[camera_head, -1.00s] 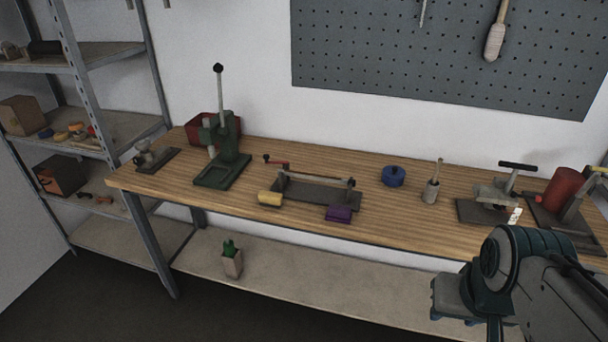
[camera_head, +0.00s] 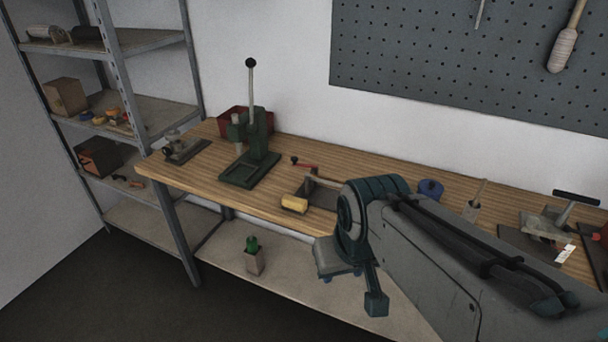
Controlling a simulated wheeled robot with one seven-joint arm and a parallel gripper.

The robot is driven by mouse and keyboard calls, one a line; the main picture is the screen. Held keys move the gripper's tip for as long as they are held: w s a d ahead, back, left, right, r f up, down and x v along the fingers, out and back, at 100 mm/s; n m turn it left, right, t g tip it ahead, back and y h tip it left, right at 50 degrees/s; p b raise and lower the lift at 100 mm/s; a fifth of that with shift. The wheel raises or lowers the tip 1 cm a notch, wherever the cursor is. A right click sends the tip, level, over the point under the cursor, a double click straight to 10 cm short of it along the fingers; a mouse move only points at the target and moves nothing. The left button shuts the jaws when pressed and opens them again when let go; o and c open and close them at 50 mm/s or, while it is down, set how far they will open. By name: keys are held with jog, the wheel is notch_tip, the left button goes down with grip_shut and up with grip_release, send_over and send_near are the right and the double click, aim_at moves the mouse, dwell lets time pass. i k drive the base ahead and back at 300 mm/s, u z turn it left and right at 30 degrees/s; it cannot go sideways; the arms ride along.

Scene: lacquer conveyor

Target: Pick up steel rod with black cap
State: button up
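A steel rod with a black ball-shaped cap (camera_head: 251,95) stands upright at the back left of the wooden workbench. Its lower end meets the green press (camera_head: 250,150), and I cannot tell whether it is fixed there. My gripper (camera_head: 350,287) is at the lower middle, in front of the bench and to the right of and nearer than the rod. It is well apart from the rod. The end of my arm is seen from behind, so whether the fingers are open or shut is unclear. I see nothing held.
The workbench (camera_head: 215,196) also bears a red bin (camera_head: 232,118), a small clamp (camera_head: 184,148), a yellow block (camera_head: 294,204), a blue round container (camera_head: 430,188) and a T-handled tool (camera_head: 550,224). Metal shelving (camera_head: 120,70) stands left.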

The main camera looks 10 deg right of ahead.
aim_at(320, 179)
jog(key=z, duration=0.1)
jog(key=i, duration=0.95)
jog(key=z, duration=0.55)
